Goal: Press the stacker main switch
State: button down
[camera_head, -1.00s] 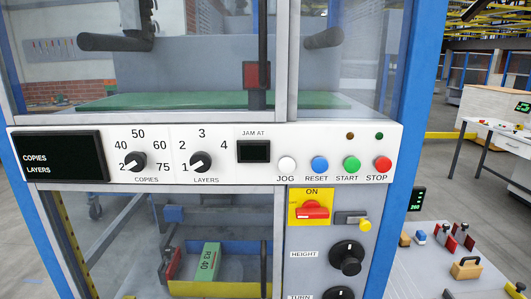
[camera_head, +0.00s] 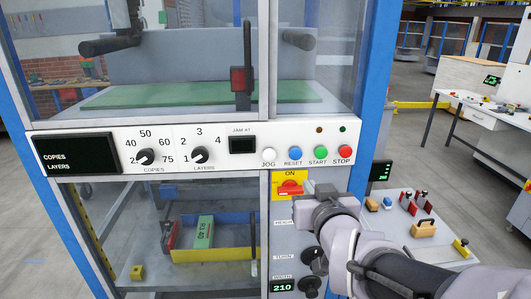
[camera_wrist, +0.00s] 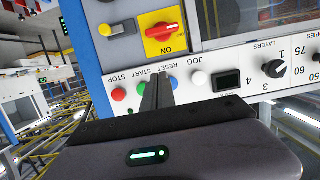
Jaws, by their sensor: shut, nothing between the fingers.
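The main switch is a red knob (camera_head: 290,188) on a yellow plate marked ON, at the top of the right-hand control column. In the wrist view the red knob (camera_wrist: 163,30) and its plate show upside down. My gripper (camera_head: 309,187) is at the right of the yellow plate, in front of the column; I cannot tell whether it touches anything. In the wrist view my gripper (camera_wrist: 158,82) is shut and empty. Its fingers overlap the panel near the START and RESET buttons. My arm hides part of the column below the plate.
The white panel (camera_head: 105,177) of the stacker carries JOG (camera_head: 268,154), RESET (camera_head: 294,153), START (camera_head: 320,153) and STOP (camera_head: 345,152) buttons. Dark knobs (camera_head: 309,286) sit lower on the column. A table with small items, including a wooden block (camera_head: 424,229), stands at right.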

jog(key=shift+w+f, duration=0.1)
jog(key=shift+w, duration=0.05)
send_near(296, 180)
jog(key=w+r, duration=0.1)
jog(key=w, duration=0.1)
jog(key=w+r, duration=0.2)
jog(key=f, duration=0.2)
jog(key=w+f+b, duration=0.1)
jog(key=f, duration=0.1)
jog(key=shift+s, duration=0.2)
jog(key=shift+f+b, duration=0.15)
jog(key=shift+b, duration=0.4)
